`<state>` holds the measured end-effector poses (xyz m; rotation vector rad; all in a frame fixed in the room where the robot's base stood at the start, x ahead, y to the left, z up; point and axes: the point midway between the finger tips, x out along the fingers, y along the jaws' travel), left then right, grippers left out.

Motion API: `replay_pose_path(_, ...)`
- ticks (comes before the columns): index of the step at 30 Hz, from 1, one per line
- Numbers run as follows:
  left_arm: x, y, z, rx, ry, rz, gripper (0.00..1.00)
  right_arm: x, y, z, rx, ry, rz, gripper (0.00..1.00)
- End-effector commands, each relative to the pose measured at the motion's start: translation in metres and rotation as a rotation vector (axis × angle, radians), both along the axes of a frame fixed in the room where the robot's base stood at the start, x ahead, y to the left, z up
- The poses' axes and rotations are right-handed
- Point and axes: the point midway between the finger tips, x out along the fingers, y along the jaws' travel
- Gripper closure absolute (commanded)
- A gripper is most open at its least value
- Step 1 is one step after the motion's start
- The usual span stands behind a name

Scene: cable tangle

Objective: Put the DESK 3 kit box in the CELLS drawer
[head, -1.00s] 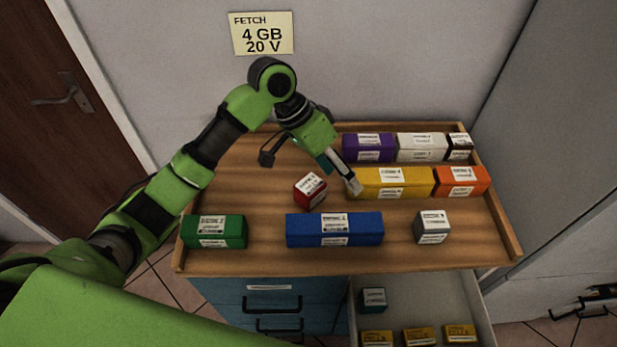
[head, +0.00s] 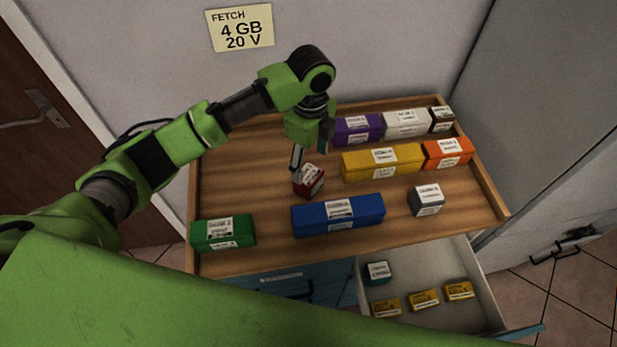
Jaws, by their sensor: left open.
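Several labelled boxes lie on the wooden top (head: 245,180), but their print is too small to read, so I cannot tell which is DESK 3. They include a small red box (head: 308,181), a long yellow box (head: 382,162), a blue box (head: 338,215), a green box (head: 222,233) and a grey box (head: 426,200). My left gripper (head: 308,160) is open and points down just above and behind the red box. Whether it touches the box is unclear. A drawer (head: 458,258) below stands open; its label is not visible. My right gripper is not in view.
Purple (head: 358,130), white (head: 406,123), dark brown (head: 442,120) and orange (head: 447,153) boxes stand at the back right. The open drawer holds a teal box (head: 377,272) and three small yellow boxes (head: 424,300), with bare floor behind them. A grey cabinet (head: 555,170) stands at right.

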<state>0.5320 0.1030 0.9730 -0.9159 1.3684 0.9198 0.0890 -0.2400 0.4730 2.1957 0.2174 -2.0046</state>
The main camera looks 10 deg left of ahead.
Motion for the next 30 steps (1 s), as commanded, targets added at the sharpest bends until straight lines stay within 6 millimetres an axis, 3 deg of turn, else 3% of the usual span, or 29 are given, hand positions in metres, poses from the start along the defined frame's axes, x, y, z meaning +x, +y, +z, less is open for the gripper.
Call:
replay_pose_path(8,-0.001,0.001,-0.022,0.0,0.002,0.001,0.36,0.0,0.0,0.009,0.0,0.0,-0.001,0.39)
replay_pose_path(13,-0.004,0.004,-0.045,0.001,0.003,0.001,0.36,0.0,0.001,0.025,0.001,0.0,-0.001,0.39)
replay_pose_path(18,-0.003,0.003,-0.066,-0.001,0.0,0.001,0.36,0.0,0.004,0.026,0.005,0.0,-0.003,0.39)
replay_pose_path(26,-0.003,0.003,-0.069,-0.001,-0.003,0.0,0.36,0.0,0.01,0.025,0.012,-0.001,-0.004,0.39)
replay_pose_path(30,-0.003,0.003,-0.069,-0.001,-0.002,0.0,0.72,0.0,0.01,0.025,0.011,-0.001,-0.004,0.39)
